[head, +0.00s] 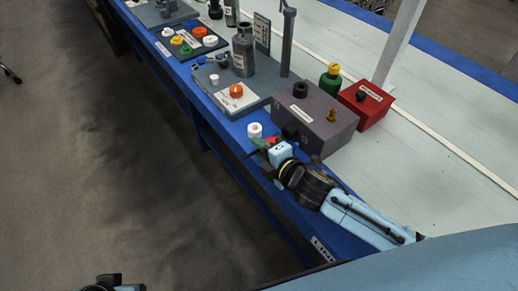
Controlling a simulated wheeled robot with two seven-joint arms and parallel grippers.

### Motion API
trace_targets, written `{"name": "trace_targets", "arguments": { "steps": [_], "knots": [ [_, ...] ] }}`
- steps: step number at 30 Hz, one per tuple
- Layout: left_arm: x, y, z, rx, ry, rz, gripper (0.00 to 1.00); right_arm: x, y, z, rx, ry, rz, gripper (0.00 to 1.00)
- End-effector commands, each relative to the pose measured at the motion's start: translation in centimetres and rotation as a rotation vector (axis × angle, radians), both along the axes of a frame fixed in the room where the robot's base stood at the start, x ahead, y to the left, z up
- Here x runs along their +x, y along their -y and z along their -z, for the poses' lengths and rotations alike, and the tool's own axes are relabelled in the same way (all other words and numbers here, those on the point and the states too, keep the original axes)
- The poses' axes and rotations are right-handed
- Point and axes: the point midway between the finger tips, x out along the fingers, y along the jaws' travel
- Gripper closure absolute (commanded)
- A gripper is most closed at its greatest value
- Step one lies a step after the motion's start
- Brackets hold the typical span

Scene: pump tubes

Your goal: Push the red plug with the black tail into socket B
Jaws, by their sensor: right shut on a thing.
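The red plug (271,140) shows as a small red patch at the tips of my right gripper (267,148), which is shut on it at the table's blue front edge. Its black tail cannot be made out apart from the dark fingers. The grey-purple box (328,114) stands just beyond, with a round black socket (290,131) on its front face close to the gripper. Small letters on that face are too small to read. Whether the plug touches the box cannot be told. My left gripper (110,281) is low at the bottom left edge, partly cut off, far from the table.
A green piece (260,143) and a blue piece (294,144) lie close beside the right gripper. A white ring (254,130) stands just left. A red box (365,101) and a green bottle (330,79) stand behind. A grey panel with an orange knob (236,91) is farther left.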

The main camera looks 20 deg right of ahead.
Motion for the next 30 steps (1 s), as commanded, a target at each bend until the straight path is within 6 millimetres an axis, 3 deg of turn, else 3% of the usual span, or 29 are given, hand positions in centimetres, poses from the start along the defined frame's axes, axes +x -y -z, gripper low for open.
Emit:
{"name": "trace_targets", "arguments": {
  "steps": [30],
  "knots": [
    [0.01,0.02,-0.62,0.0,0.001,0.0,0.64,-0.02,0.0,0.0,0.0,0.0,0.0,0.95]
  ]
}}
